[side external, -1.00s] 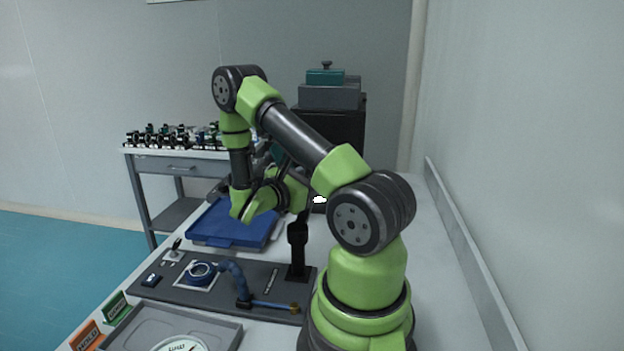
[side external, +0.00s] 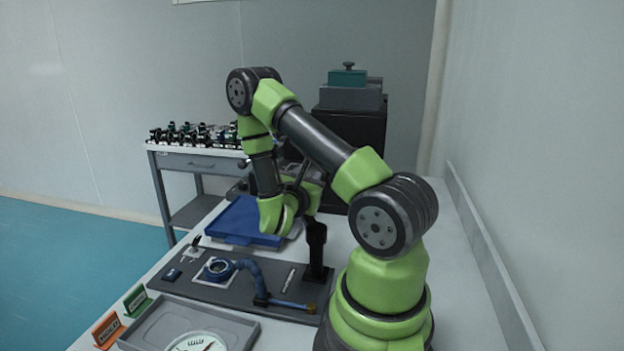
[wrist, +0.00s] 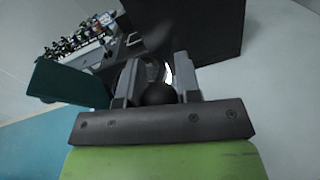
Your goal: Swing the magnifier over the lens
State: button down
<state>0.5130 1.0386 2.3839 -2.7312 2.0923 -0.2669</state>
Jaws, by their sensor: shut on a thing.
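In the side view, the magnifier's black post (side external: 316,250) stands upright at the right end of a dark grey board. Its upper part is mostly hidden behind my wrist. The blue-ringed lens (side external: 217,268) lies on a white square towards the board's left end. In the wrist view, my gripper (wrist: 157,80) is shut on a dark round knob (wrist: 158,95) between its fingers. A dark ring with a bright crescent, seemingly the magnifier (wrist: 168,72), shows just beyond the knob. My gripper is near the post and not over the lens.
A blue curved hose (side external: 252,275) rises between lens and post. A blue tray (side external: 245,222) lies behind the board, and a grey tray (side external: 160,325) with a round dial (side external: 195,342) in front. Green (side external: 137,300) and orange (side external: 108,330) signs stand at the table's left edge.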

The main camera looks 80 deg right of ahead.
dwell(0.4)
jog(key=c, duration=0.8)
grip_release()
jog(key=shift+w, duration=0.1)
jog(key=shift+a, duration=0.15)
jog(key=a, duration=0.9)
jog(key=shift+w+a, duration=0.15)
jog(key=shift+a, duration=0.25)
